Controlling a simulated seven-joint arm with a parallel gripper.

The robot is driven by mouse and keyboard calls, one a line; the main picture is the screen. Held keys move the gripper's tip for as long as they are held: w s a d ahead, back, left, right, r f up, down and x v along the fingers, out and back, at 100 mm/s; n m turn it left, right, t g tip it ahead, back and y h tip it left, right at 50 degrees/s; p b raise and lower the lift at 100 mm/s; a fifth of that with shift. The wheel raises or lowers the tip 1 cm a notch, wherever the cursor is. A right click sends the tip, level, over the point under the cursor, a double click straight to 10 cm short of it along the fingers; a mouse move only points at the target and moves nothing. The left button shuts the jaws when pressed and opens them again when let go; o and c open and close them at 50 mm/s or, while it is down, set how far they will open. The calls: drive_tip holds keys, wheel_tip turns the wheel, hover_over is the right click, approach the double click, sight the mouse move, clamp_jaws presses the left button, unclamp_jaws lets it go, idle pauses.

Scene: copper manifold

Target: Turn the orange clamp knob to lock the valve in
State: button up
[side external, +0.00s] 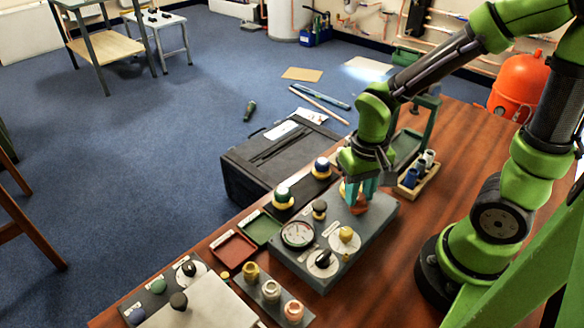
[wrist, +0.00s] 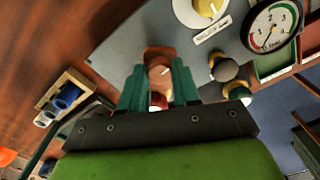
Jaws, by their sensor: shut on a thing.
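The orange clamp knob (side external: 358,206) sits at the far right part of the grey manifold block (side external: 383,214). My gripper (side external: 360,188) points down over it, with its teal fingers around it. In the wrist view the orange-brown knob (wrist: 158,68) shows between the two fingertips of my gripper (wrist: 159,86), which is shut on it. A small red and white part (wrist: 157,100) shows between the fingers behind the knob. The fingers partly hide the knob, and I cannot tell how the valve sits.
The block also carries a gauge (side external: 297,234), a yellow knob (side external: 345,240), a black knob (side external: 322,261) and a dark-topped fitting (side external: 319,209). Red (side external: 233,250) and green (side external: 260,229) trays lie left of it. A wooden holder (side external: 418,178) with blue and white parts stands behind right.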

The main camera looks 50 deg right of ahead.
sight(359, 196)
drive_tip(key=shift+m, duration=0.7)
drive_tip(key=o, duration=1.1)
drive_tip(key=shift+c, duration=0.2)
wheel_tip(359, 196, up, 17)
